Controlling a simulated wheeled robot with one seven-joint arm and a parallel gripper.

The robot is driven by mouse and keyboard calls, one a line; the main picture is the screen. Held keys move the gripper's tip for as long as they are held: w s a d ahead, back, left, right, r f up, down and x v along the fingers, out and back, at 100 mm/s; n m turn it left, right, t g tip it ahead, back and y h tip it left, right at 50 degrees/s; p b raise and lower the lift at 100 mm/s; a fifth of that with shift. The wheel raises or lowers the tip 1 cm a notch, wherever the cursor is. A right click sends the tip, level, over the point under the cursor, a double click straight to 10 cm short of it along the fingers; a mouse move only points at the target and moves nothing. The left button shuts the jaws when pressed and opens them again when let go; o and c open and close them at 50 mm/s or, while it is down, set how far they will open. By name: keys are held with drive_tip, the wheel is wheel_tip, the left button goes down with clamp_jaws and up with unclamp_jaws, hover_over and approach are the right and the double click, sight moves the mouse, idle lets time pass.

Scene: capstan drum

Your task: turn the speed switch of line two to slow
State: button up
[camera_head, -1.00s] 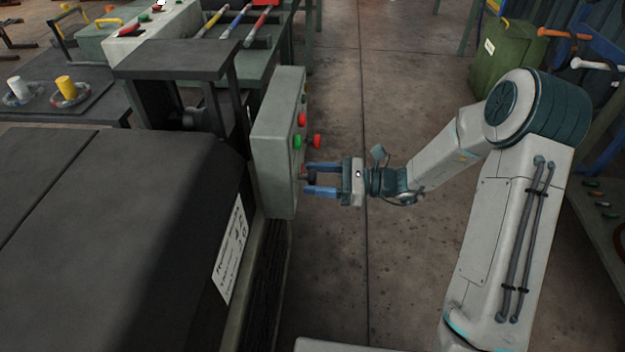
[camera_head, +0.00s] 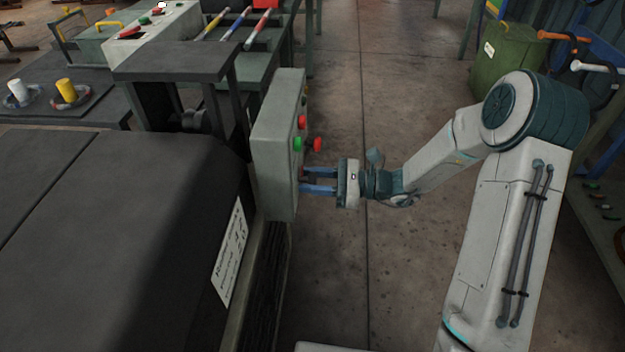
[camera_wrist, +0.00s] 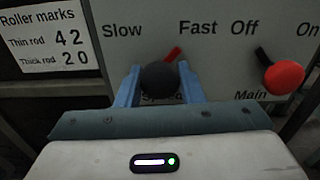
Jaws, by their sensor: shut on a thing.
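The speed switch (camera_wrist: 160,77) is a dark round knob with a red pointer on the grey control panel (camera_head: 271,150). In the wrist view its pointer leans up and right, toward "Fast" and away from "Slow" at the left. The "Speed" label below it is partly hidden by the knob and my gripper. My gripper (camera_wrist: 160,70) has one blue finger on each side of the knob and is shut on it.
A red main switch (camera_wrist: 285,77), between "Off" and "On", is close right of the knob. Red and green buttons (camera_head: 298,143) stick out above my gripper. A roller marks plate (camera_wrist: 47,38) is at the left. The floor right of the panel is clear.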

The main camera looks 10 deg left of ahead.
drive_tip(key=n+b, duration=0.1)
drive_tip(key=n, duration=0.3)
drive_tip(key=shift+f+n+b, duration=0.1)
drive_tip(key=shift+n+b, duration=0.25)
drive_tip(key=shift+n, duration=0.05)
drive_tip(key=n+b, duration=0.2)
drive_tip(key=n, duration=0.2)
drive_tip(key=shift+w+n, duration=0.1)
drive_tip(key=shift+n, duration=0.2)
drive_tip(key=n+b, duration=0.4)
drive_tip(key=n, duration=0.1)
drive_tip(key=shift+n+b, duration=1.3)
drive_tip(key=shift+n, duration=0.2)
drive_tip(key=o, duration=0.9)
drive_tip(key=shift+r, duration=0.2)
drive_tip(key=shift+o, duration=0.2)
drive_tip(key=d+p, duration=0.3)
drive_tip(key=d, duration=1.1)
drive_tip(key=shift+w+p, duration=0.35)
drive_tip(key=shift+w, duration=0.05)
drive_tip(key=shift+a, duration=0.1)
